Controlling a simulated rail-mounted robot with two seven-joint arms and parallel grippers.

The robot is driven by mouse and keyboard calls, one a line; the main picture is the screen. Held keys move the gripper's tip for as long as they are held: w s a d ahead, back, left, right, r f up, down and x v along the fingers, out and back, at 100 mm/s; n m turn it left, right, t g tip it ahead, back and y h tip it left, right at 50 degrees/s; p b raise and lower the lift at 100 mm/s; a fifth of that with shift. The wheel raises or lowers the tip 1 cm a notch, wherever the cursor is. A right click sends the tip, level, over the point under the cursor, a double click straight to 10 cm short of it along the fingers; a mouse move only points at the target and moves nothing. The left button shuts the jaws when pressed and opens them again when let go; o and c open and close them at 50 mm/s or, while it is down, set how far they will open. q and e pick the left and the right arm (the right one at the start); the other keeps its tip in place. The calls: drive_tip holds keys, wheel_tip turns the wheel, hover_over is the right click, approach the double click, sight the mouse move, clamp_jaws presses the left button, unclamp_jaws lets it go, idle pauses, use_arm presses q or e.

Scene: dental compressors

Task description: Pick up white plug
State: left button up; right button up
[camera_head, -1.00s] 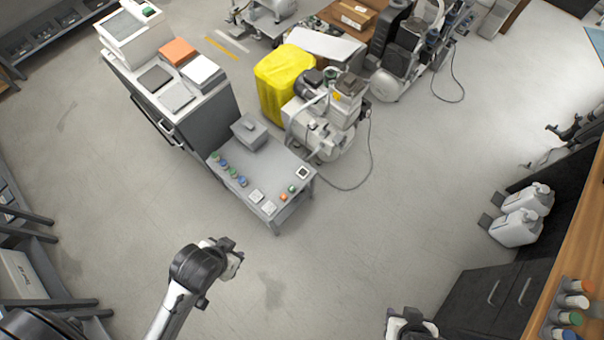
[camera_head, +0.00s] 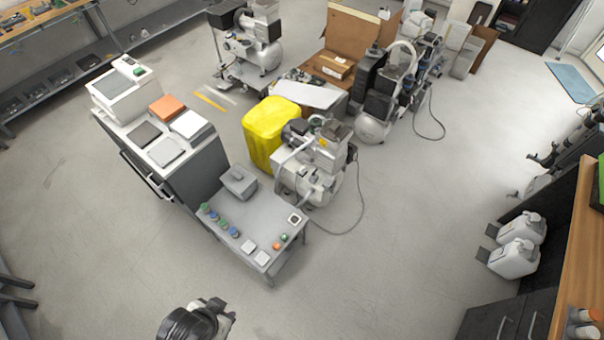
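I cannot pick out a white plug for certain. The small grey table (camera_head: 228,244) holds two flat white squares (camera_head: 254,252), a white square with a dark centre (camera_head: 295,219), and small orange (camera_head: 276,246) and green (camera_head: 284,237) pieces. A dark cable (camera_head: 357,205) runs from the white compressor (camera_head: 308,180) across the floor behind the table. My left gripper (camera_head: 222,312) is at the bottom edge, in front of and apart from the table. Its fingers are too small and foreshortened to read. My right gripper is out of view.
Several blue and green capped items (camera_head: 221,223) and a grey box (camera_head: 238,182) stand on the table. A dark cabinet (camera_head: 195,170) is at its left, a yellow cover (camera_head: 268,130) behind. White jugs (camera_head: 516,257) stand at the right. The floor in front is clear.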

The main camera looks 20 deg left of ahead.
use_arm(q)
drive_tip(key=shift+d, duration=0.15)
drive_tip(key=shift+o, duration=2.2)
